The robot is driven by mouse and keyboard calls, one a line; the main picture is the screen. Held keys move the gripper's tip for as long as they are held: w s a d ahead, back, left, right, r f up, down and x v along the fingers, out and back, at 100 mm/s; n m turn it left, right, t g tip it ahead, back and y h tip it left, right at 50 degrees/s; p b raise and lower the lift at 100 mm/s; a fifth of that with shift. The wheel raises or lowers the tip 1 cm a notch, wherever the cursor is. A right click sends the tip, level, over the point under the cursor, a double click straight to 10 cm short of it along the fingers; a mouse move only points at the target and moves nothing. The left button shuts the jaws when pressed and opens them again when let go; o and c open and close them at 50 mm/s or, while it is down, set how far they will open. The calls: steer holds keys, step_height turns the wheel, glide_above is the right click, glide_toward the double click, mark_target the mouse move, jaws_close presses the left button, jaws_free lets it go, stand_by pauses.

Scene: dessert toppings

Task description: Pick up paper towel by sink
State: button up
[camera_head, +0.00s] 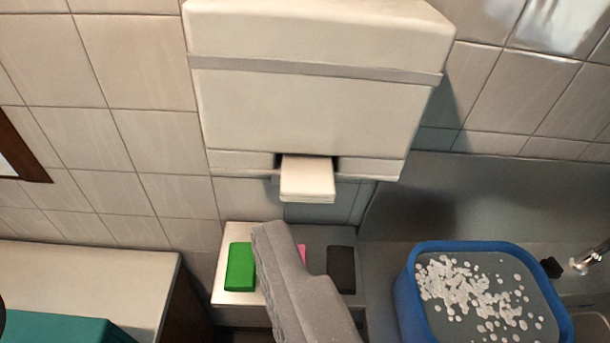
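A white paper towel (308,180) hangs out of the slot at the bottom of a white wall dispenser (310,110) in the upper middle of the head camera view. A grey, rough-surfaced shape rises from the bottom edge and looks like my gripper (270,234). Its tip is below and a little left of the paper towel in the picture, with a visible gap between them. I see it as one solid piece, so I cannot tell whether its fingers are open or shut. Nothing shows held at its tip.
Below the dispenser, a white shelf (232,298) holds a green block (240,267), a partly hidden pink item (302,252) and a dark block (341,269). A blue tub (407,300) with white bits stands by a metal tap (588,262) at right. A white counter (90,285) is at left.

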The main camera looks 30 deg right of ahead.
steer(key=w+d+f+m+g+h+p, duration=0.1)
steer(key=w+d+f+m+h+p, duration=0.1)
steer(key=w+d+f, duration=0.4)
steer(key=m+g+h+p, duration=0.1)
steer(key=h+p, duration=0.1)
glide_toward(309, 179)
steer(key=shift+r+p+x, duration=0.15)
steer(key=shift+p+x, duration=0.1)
steer(key=shift+x, duration=1.05)
steer(key=shift+r+p+x, duration=0.1)
steer(key=shift+p+x, duration=0.15)
steer(key=shift+x, duration=1.05)
steer(key=shift+p+x, duration=0.7)
steer(key=shift+x, duration=1.8)
steer(key=shift+f, duration=0.2)
steer(key=c, duration=0.6)
